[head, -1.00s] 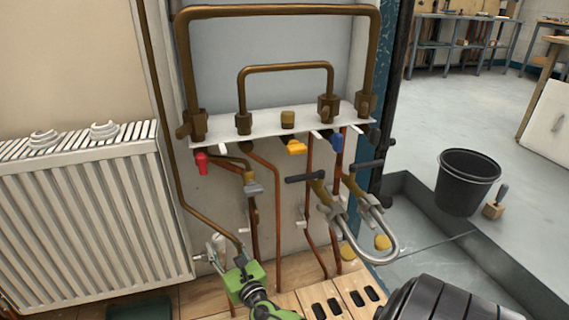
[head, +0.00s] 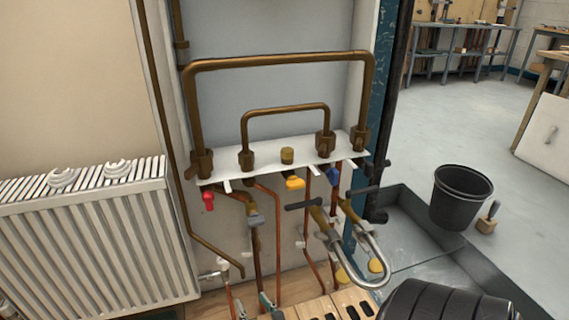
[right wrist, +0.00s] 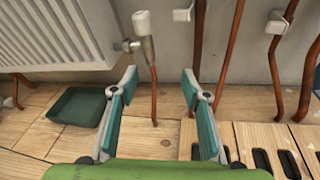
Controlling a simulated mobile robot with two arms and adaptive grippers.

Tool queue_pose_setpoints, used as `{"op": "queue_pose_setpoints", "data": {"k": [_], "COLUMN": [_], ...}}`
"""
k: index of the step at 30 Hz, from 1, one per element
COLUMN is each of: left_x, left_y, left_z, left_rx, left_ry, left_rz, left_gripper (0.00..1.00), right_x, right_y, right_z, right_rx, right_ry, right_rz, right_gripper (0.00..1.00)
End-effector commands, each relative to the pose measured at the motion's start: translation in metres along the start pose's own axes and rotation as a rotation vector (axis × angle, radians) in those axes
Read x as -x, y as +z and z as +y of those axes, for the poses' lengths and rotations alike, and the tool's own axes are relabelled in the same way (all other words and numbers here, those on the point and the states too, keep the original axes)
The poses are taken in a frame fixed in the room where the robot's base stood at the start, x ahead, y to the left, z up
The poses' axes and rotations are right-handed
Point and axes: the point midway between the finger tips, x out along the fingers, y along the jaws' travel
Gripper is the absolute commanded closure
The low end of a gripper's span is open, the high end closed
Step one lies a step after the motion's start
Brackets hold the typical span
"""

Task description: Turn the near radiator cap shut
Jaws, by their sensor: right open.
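A white radiator (head: 90,245) stands at the left. At its lower right end is a valve with a white cap (head: 223,264), upright on a copper pipe. The cap also shows at the top of the right wrist view (right wrist: 141,22). Two white round knobs, a left one (head: 62,178) and a right one (head: 117,169), sit on the radiator's top. My right gripper (head: 254,303) is open and empty, low in the head view and below the cap. In the right wrist view, its fingers (right wrist: 160,82) spread apart, with the copper pipe between and beyond them. My left gripper is not in view.
A white manifold plate (head: 270,170) with copper loops, coloured levers and several pipes stands right of the valve. A U-shaped metal tube (head: 372,262) juts out at the right. A green tray (right wrist: 80,105) lies on the wooden floor. A black bucket (head: 460,198) stands right.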

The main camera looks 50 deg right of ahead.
Motion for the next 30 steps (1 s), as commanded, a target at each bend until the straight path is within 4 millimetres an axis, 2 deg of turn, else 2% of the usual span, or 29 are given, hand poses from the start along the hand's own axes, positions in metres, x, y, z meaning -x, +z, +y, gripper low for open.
{"op": "queue_pose_setpoints", "data": {"k": [1, 14, 30], "left_x": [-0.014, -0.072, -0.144], "left_y": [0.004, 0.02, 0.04], "left_z": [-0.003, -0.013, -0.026], "left_rx": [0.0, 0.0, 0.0], "left_ry": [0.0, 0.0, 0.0], "left_rz": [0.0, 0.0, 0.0], "left_gripper": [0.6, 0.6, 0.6], "right_x": [0.003, 0.027, 0.077], "right_y": [0.004, -0.019, -0.04], "right_z": [-0.002, -0.02, -0.03], "right_rx": [-0.031, -0.318, -0.701], "right_ry": [-0.014, -0.139, -0.336], "right_rz": [0.025, 0.225, 0.421], "right_gripper": [0.57, 0.57, 0.57]}}
